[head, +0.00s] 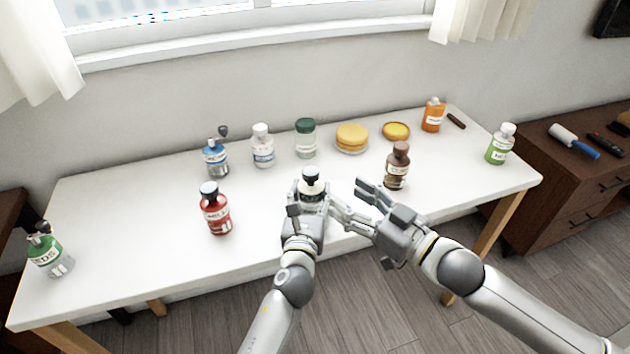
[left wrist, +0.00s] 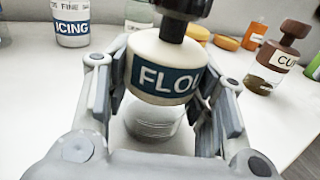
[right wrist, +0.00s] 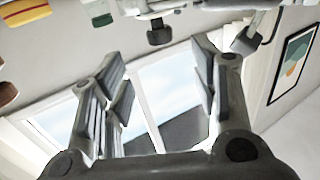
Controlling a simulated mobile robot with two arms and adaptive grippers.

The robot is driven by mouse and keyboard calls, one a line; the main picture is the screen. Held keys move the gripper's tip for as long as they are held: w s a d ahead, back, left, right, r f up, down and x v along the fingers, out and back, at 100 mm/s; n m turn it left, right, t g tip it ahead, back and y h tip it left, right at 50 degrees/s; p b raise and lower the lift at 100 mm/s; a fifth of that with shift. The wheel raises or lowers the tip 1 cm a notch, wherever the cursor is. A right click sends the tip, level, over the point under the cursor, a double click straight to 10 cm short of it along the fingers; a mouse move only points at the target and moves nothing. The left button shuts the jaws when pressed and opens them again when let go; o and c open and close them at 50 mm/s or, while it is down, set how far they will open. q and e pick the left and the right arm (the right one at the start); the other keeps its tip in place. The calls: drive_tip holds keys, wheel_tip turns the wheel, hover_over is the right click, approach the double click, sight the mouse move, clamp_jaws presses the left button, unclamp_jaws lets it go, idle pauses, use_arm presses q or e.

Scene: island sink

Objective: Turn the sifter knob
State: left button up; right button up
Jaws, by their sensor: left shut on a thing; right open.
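The sifter is a cream jar with a blue "FLO…" label and a clear lower part, upright at the table's front edge in the head view (head: 312,190). It fills the middle of the left wrist view (left wrist: 163,72). Its black knob (head: 311,174) is on top and is cut off in the left wrist view (left wrist: 180,8). My left gripper (head: 307,209) is shut around the jar's body, below the knob. My right gripper (head: 350,197) is open and empty just right of the jar. A dark knob, apparently the sifter's, shows beyond its fingers in the right wrist view (right wrist: 158,32).
A brown bottle (head: 397,171) stands close behind my right gripper. A red bottle (head: 215,212) stands left of my left gripper. The icing bottle (head: 263,150), a green-capped jar (head: 305,140) and round yellow containers (head: 351,138) line the back. The white table (head: 130,230) is mostly clear at front left.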

sight(316, 177)
drive_tip(key=x, duration=1.1)
drive_tip(key=shift+w+a, duration=0.25)
drive_tip(key=shift+c, duration=0.4)
drive_tip(key=c, duration=0.9)
drive_tip(key=shift+s+a+m+t+h, duration=0.15)
drive_tip(key=shift+m+t+h, duration=0.25)
drive_tip(key=shift+h, duration=0.1)
drive_tip(key=shift+c, duration=0.4)
drive_tip(key=shift+m+t+h, duration=0.3)
drive_tip(key=shift+h, duration=0.1)
drive_tip(key=o, duration=1.1)
drive_tip(key=shift+c, duration=0.2)
drive_tip(key=shift+d, duration=0.25)
